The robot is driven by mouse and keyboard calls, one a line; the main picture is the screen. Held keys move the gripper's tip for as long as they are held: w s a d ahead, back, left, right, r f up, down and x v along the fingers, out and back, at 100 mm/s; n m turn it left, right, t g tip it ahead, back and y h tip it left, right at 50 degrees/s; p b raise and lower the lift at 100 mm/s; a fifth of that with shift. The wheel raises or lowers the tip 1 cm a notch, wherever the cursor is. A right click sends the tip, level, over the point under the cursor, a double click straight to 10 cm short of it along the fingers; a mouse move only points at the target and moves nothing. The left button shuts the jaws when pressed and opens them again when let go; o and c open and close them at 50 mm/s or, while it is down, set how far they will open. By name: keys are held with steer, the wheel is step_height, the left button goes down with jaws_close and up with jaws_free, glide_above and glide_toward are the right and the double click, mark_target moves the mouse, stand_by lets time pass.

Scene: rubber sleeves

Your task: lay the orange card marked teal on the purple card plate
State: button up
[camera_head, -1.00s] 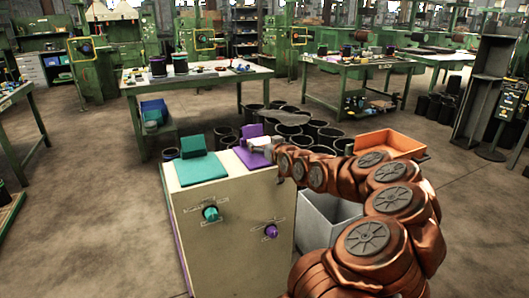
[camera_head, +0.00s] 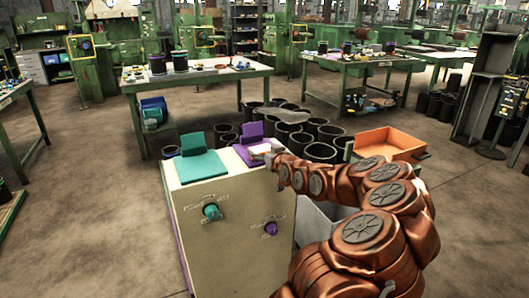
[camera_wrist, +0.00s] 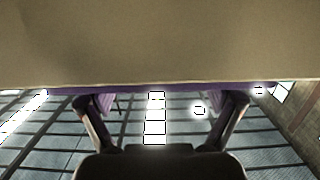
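The purple card plate (camera_head: 243,155), with its upright purple tab (camera_head: 252,132), is on top of the beige cabinet at the right. A small pale and orange piece (camera_head: 259,149), apparently the orange card, is over the plate's right part; its teal mark cannot be made out. Whether it touches the plate is unclear. My gripper (camera_head: 269,157) is just right of it. In the wrist view, my gripper's fingers (camera_wrist: 162,100) are spread wide with a clear gap between them. Their tips reach a thin purple edge (camera_wrist: 165,87) along a beige face.
The beige cabinet (camera_head: 232,234) also carries a teal plate (camera_head: 203,166) at the left, with teal and purple knobs on its front. A grey bin (camera_head: 312,222) and an orange tray (camera_head: 388,145) stand to the right. Black sleeves (camera_head: 320,152) are behind.

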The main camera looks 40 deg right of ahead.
steer(key=shift+o, duration=0.3)
steer(key=shift+r, duration=0.15)
steer(key=shift+r+p, duration=0.15)
steer(key=shift+p, duration=0.15)
steer(key=shift+s+a, duration=0.1)
steer(key=shift+s, duration=0.2)
steer(key=b+v, duration=0.2)
steer(key=v, duration=0.9)
steer(key=shift+s+a, duration=0.1)
steer(key=shift+s, duration=0.05)
